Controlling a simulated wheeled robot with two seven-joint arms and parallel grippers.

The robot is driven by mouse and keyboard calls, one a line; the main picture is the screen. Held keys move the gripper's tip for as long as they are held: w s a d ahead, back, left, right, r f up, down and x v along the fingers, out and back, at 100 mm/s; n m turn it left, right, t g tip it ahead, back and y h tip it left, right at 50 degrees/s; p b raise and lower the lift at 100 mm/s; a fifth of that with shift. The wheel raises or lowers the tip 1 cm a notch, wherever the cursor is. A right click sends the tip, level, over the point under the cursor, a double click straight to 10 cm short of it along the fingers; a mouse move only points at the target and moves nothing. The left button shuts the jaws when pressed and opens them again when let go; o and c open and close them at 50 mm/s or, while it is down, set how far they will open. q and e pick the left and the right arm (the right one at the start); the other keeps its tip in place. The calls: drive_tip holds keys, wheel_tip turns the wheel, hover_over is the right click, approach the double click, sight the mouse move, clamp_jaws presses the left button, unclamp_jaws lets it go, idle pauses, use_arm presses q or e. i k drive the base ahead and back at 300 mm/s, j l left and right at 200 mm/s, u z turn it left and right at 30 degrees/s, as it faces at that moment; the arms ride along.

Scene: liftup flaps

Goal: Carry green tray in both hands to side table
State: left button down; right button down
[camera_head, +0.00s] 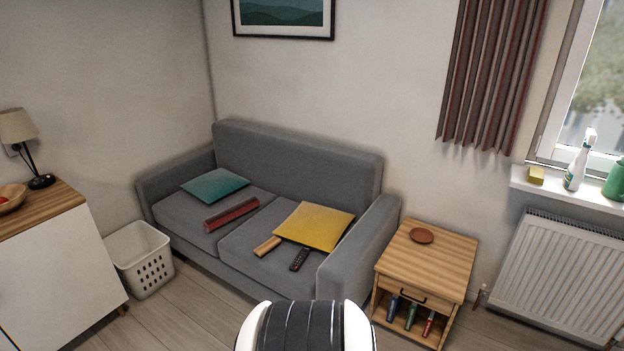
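The side table (453,262) stands to the right of the sofa. It has a wooden top, a drawer with a dark handle, and an open shelf below. A small reddish-brown dish (422,236) sits on its top, toward the back left; the rest of the top is bare. I see no green tray in the head view. Neither of my grippers shows in this view.
A grey sofa (298,155) holds a teal cushion, a yellow cushion, a red object and a remote. A white basket (146,262) and a cabinet (58,268) stand at left. A radiator (560,275) is at right. Bare floor (185,318) lies in front.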

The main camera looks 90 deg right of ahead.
sight(432, 266)
drive_tip(key=z, duration=3.2)
drive_tip(key=i+z, duration=0.15)
drive_tip(key=z, duration=0.25)
drive_tip(key=i+z, duration=0.1)
drive_tip(key=z, duration=0.3)
drive_tip(key=i+j, duration=0.25)
drive_tip(key=i, duration=0.25)
drive_tip(key=i+j, duration=0.2)
drive_tip(key=i, duration=0.3)
drive_tip(key=i+j, duration=0.25)
drive_tip(key=i, duration=0.25)
drive_tip(key=i+j, duration=0.2)
drive_tip(key=i, duration=0.3)
